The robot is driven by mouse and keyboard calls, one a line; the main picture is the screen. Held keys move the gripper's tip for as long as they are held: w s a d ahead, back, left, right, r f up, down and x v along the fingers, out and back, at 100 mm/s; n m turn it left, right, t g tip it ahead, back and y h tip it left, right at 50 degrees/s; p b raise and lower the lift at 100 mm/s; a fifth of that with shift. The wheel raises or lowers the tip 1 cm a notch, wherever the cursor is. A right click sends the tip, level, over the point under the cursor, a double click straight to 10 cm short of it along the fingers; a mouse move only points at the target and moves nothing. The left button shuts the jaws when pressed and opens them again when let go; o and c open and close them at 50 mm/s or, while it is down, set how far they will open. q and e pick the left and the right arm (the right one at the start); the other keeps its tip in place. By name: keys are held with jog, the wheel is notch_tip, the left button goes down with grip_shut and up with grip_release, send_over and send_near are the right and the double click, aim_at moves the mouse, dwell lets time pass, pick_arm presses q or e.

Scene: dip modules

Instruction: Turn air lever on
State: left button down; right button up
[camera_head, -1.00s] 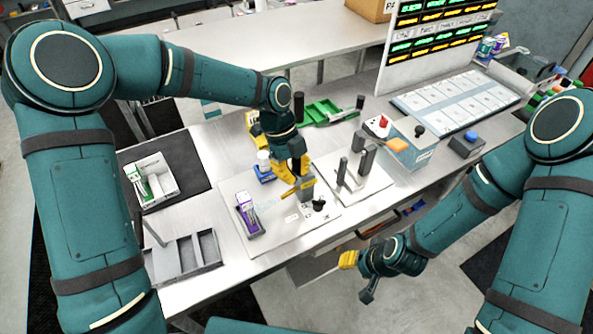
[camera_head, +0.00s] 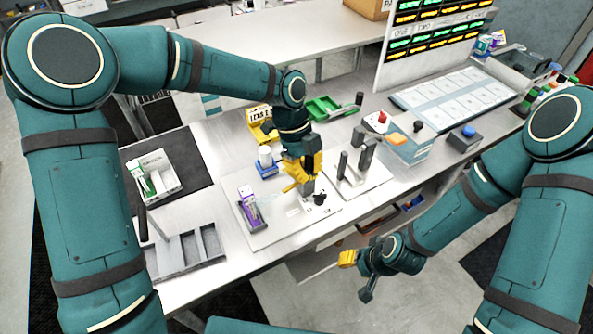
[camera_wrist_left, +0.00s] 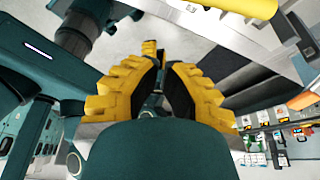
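A light plate (camera_head: 270,234) on the bench carries a purple-and-white module (camera_head: 249,213) and a small fixture with a black knob (camera_head: 319,199). My left gripper (camera_head: 303,180) is low over this plate, just left of and above the knob. Its yellow fingers hide part of the fixture, and I cannot make out the air lever for certain. In the left wrist view, the fingertips (camera_wrist_left: 161,66) are nearly together, with no object visible between them. A yellow rounded bar (camera_wrist_left: 245,8) shows at the top there. My right gripper (camera_head: 348,259) hangs at the bench's front edge; its opening is unclear.
A second plate with dark upright posts (camera_head: 342,163) stands just right of my left gripper. A clear bin (camera_head: 413,146) is farther right. A blue-based white part (camera_head: 266,160) and a yellow bin (camera_head: 260,125) stand behind. A grey divided tray (camera_head: 183,252) is at left.

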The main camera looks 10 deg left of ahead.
pick_arm(q)
jog(key=v, duration=0.8)
jog(key=shift+w+a+r, duration=0.2)
jog(key=shift+w+r, duration=0.1)
jog(key=shift+w, duration=0.05)
jog(key=shift+s, duration=0.1)
